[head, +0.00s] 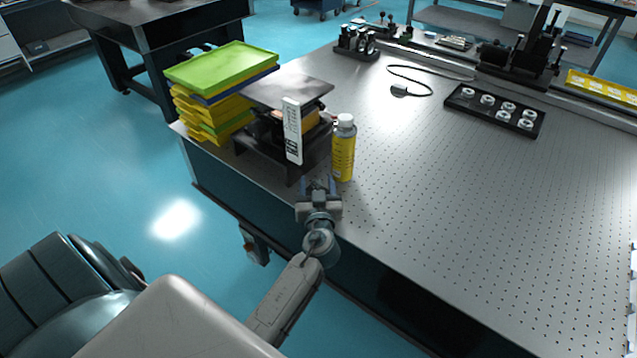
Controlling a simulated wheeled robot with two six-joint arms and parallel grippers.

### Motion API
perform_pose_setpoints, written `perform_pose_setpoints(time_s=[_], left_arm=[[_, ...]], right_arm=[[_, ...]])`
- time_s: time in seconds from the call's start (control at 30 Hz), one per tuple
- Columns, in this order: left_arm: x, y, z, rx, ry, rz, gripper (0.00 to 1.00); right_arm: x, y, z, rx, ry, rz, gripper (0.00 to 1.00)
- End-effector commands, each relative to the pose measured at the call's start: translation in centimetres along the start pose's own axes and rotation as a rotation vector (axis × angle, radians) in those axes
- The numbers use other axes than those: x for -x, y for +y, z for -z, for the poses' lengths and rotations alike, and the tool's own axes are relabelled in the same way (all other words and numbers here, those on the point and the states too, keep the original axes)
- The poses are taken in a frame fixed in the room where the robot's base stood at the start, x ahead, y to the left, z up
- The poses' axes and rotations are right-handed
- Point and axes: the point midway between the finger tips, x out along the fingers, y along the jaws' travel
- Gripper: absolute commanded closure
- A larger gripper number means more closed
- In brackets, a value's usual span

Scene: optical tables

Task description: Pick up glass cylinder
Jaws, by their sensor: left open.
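I cannot clearly make out a glass cylinder in the head view. My left gripper (318,184) is open at the near left edge of the optical table (420,200), its fingers pointing away from me. A yellow bottle with a white cap (343,150) stands upright on the table just right of the fingertips. It is too small to tell whether anything stands between the fingers. My right gripper is not in view.
A dark raised stand (290,90) with a white upright label piece is just beyond the gripper. Stacked green and yellow trays (222,75) stand left of it. A black tray of round optics (494,108) lies farther right.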

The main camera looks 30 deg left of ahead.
Motion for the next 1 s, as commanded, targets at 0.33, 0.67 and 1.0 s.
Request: perform_pose_setpoints(time_s=[0.33, 0.67, 1.0], left_arm=[[0.0, 0.0, 0.0, 0.0, 0.0, 0.0, 0.95], [0.0, 0.0, 0.2, 0.002, 0.0, 0.0, 0.95], [-0.1, 0.0, 3.7, 0.004, 0.005, 0.0, 0.95]], right_arm=[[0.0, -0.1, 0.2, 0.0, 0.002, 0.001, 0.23], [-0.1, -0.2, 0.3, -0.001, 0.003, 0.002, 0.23], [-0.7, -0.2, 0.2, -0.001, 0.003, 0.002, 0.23]])
